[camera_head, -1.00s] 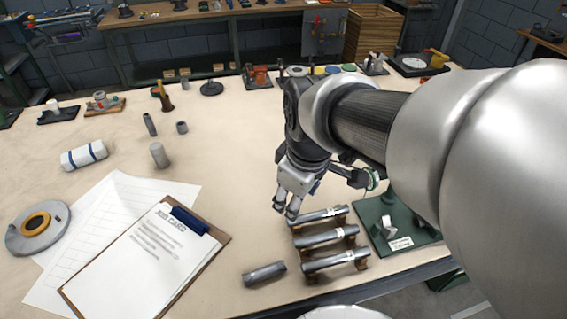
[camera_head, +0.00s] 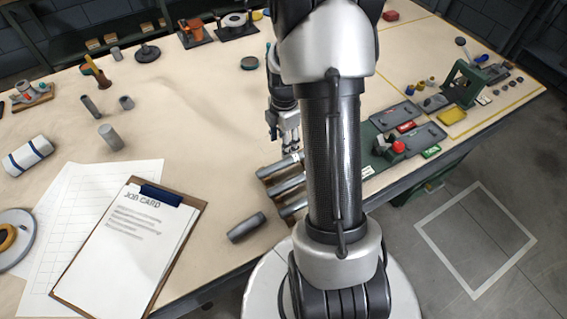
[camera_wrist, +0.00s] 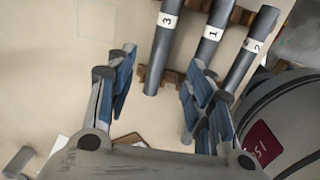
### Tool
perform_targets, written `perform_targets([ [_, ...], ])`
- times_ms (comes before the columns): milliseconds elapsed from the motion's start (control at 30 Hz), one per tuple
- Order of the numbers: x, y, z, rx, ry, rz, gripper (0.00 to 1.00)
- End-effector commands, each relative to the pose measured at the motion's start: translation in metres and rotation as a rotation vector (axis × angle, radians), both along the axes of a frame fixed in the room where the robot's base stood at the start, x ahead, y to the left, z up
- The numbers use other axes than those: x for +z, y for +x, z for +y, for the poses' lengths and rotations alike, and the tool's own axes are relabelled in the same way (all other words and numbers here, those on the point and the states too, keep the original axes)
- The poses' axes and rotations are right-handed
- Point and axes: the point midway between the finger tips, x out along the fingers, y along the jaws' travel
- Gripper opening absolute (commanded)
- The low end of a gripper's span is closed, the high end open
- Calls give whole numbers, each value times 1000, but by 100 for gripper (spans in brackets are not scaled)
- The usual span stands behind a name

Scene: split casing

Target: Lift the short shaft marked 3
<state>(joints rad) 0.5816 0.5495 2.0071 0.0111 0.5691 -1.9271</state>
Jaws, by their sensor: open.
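The short shaft marked 3 (camera_wrist: 161,50) is a grey metal rod with a white number band, leftmost of three in the wrist view. In the head view it appears to be the farthest rod (camera_head: 277,167) of the row. Shafts marked 1 (camera_wrist: 203,50) and 2 (camera_wrist: 248,50) lie beside it on brown wooden supports (camera_wrist: 158,77). My gripper (camera_wrist: 161,60) is open and empty, its blue-grey fingers on either side of shaft 3 in the picture. In the head view my gripper (camera_head: 290,146) is over the far end of the row. The height gap is hard to judge.
A loose grey cylinder (camera_head: 246,227) lies in front of the row. A clipboard (camera_head: 128,245) lies to the left. A green fixture board (camera_head: 366,157) stands close on the right, partly behind my arm.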

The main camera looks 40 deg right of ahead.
Motion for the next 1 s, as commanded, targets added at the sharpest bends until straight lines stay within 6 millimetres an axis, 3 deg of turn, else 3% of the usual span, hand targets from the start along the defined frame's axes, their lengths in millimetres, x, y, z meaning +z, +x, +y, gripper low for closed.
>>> perform_targets([
  [33, -16, -1, 1, 0, 2, 3, 48],
  [200, -43, 0, 0, -1, 1, 2, 48],
  [533, -64, 0, -1, -1, 0, 0, 48],
  [800, -103, -2, -4, -2, 1, 1, 48],
  [1000, -105, -1, -4, -1, 0, -1, 48],
])
